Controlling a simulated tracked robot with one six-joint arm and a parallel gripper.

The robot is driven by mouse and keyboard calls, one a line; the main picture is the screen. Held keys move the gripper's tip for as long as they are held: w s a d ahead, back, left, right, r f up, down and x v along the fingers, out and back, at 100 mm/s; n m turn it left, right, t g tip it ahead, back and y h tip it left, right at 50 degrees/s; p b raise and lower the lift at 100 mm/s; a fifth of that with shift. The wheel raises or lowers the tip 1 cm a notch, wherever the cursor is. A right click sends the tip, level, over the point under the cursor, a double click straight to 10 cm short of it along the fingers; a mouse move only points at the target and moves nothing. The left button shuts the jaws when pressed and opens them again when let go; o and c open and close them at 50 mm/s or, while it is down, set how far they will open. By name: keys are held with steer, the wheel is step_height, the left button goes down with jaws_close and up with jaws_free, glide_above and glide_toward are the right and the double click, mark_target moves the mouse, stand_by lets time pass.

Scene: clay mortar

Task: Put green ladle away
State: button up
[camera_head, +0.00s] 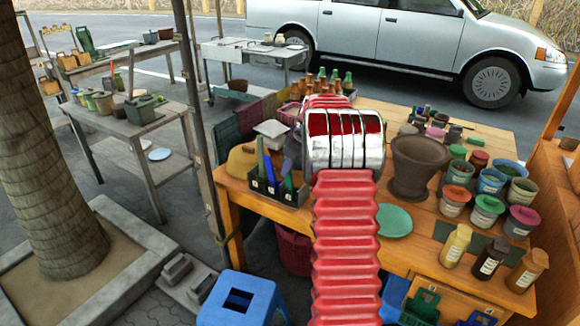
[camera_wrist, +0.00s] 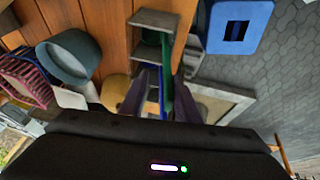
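A dark rack (camera_head: 281,195) with compartments stands at the table's front left corner; it also shows in the wrist view (camera_wrist: 157,20). Upright green and blue pieces stand in it in the head view. In the wrist view, a long green piece (camera_wrist: 166,62), perhaps the green ladle, reaches from the rack to between my fingers. My gripper (camera_wrist: 164,72) has its two dark fingers apart, one on each side of the green piece. A gap with something blue shows beside the left finger. The ladle's bowl cannot be made out.
A large brown mortar (camera_head: 417,168) stands right of my arm, near a green disc (camera_head: 394,221). Several paint pots and bottles fill the table's right side. A yellow rounded thing (camera_head: 242,160) lies beside the rack. A blue stool (camera_head: 240,300) stands in front.

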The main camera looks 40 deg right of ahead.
steer(key=v, duration=1.3)
steer(key=shift+s+r, duration=0.15)
steer(key=shift+r, duration=0.15)
stand_by(0.4)
